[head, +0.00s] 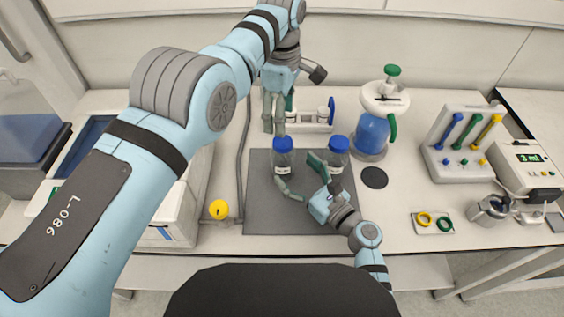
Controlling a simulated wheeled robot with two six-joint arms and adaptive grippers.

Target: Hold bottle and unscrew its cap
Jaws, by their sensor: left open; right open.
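Two bottles with blue caps stand upright on a dark grey mat (258,212): the left bottle (283,162) and the right bottle (337,160). My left gripper (273,124) is open and points down, just above and slightly left of the left bottle's blue cap (283,144); it looks apart from the cap. My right gripper (296,170) is open, low over the mat, with its fingers spread toward the left bottle. One finger reaches in front of that bottle, the other lies between the bottles. Whether either finger touches the bottle I cannot tell. My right gripper partly hides the right bottle.
A blue-filled vessel with a green knob (372,135) stands behind right. A rack with coloured tubes (465,140) and a device with a green display (525,160) are farther right. A small rack (310,122) stands behind the bottles. A yellow knob (219,209) is left of the mat.

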